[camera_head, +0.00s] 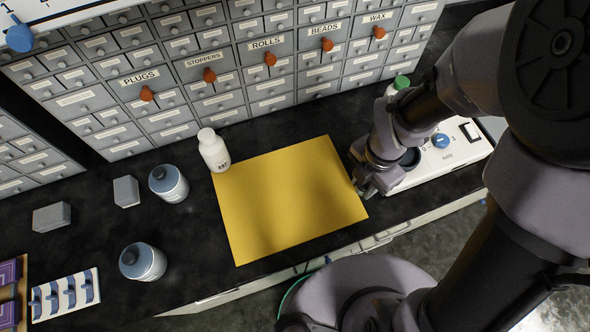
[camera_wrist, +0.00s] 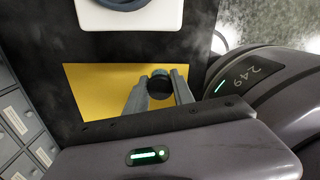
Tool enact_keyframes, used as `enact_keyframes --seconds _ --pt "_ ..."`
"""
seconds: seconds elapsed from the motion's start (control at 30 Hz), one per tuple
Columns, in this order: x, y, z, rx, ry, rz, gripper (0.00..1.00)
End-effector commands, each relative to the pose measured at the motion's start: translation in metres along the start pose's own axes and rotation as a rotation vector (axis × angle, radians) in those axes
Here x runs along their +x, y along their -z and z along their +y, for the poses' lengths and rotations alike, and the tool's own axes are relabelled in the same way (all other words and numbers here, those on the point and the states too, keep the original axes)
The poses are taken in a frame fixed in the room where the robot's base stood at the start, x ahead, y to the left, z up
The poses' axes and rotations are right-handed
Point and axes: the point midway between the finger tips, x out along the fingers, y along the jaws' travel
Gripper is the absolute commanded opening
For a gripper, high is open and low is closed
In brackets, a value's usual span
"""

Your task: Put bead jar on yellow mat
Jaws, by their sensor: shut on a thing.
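The yellow mat (camera_head: 290,200) lies flat on the black bench; it also shows in the wrist view (camera_wrist: 95,90). My gripper (camera_head: 364,184) is over the mat's right edge. In the wrist view my gripper (camera_wrist: 160,92) is shut on a small dark round-topped thing (camera_wrist: 160,84), seen against the mat. This is likely the bead jar, but no label shows and the fingers hide most of it. In the head view the held thing is hidden by my gripper. I cannot tell whether it touches the mat.
A white bottle (camera_head: 213,150) stands at the mat's top left corner. A white balance (camera_head: 455,145) is to the right. Labelled drawers (camera_head: 220,70) line the back. The mat's middle is clear.

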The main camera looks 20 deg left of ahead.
Motion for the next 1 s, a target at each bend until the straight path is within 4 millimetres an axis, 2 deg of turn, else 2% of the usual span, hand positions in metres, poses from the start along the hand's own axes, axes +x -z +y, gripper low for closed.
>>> enact_keyframes --seconds 0.07,0.4,0.5,0.73,0.87,1.0 --pt "0.003 0.001 0.012 -0.027 -0.001 -0.001 0.00" --pt "0.014 0.004 0.110 -0.022 -0.002 0.000 0.00" --pt "0.016 0.005 0.132 -0.023 -0.001 -0.001 0.00" --pt "0.017 0.006 0.160 -0.020 -0.001 0.000 0.00" --pt "0.050 0.006 0.157 -0.019 0.002 0.001 0.00" --pt "0.051 0.005 0.157 -0.019 0.000 0.000 0.00"
